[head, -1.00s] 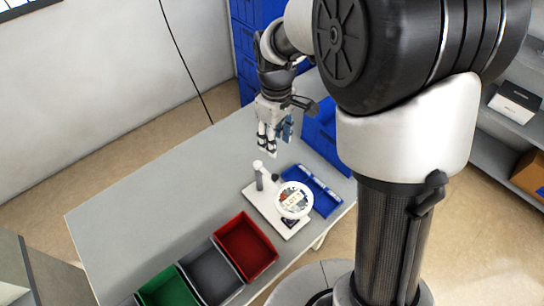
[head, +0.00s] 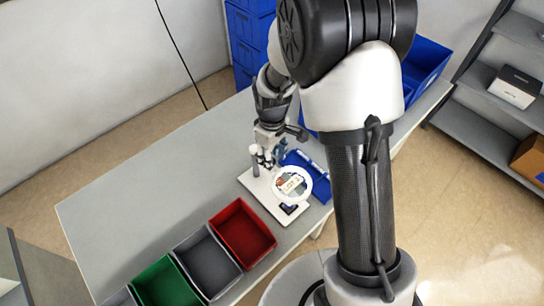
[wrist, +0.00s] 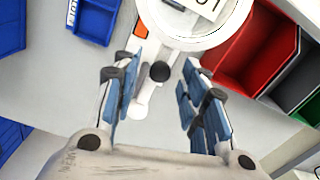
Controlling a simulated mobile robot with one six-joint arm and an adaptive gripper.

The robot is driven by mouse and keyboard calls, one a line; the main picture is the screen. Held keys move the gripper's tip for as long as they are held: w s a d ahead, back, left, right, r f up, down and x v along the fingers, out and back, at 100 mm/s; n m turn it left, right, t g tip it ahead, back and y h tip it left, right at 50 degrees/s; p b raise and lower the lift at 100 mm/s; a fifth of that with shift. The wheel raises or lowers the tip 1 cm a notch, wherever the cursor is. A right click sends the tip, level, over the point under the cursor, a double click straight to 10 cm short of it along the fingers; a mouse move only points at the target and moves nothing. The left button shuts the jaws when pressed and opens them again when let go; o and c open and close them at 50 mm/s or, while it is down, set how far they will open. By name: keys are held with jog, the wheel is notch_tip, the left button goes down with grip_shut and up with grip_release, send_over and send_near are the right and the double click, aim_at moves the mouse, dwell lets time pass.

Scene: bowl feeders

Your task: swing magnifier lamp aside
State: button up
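The magnifier lamp has a round white ring head (head: 308,190) with a lens, a short grey post (head: 255,162) and a white base plate (head: 262,193). A "LOT" label shows through its lens. In the wrist view the ring head (wrist: 190,41) is at the top, with a black joint knob (wrist: 160,71) and a white arm behind it. My gripper (head: 267,163) is low over the base, beside the post. In the wrist view its blue-padded fingers (wrist: 162,76) are apart, on either side of the knob and arm. Contact cannot be told.
A blue tray (head: 321,186) lies just right of the lamp. Red (head: 243,232), grey (head: 208,262) and green (head: 165,285) bins line the table's front edge. Blue bins stand behind. The left part of the table (head: 130,205) is clear.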

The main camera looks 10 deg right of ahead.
jog(key=shift+c, duration=0.5)
grip_shut()
dwell(0.3)
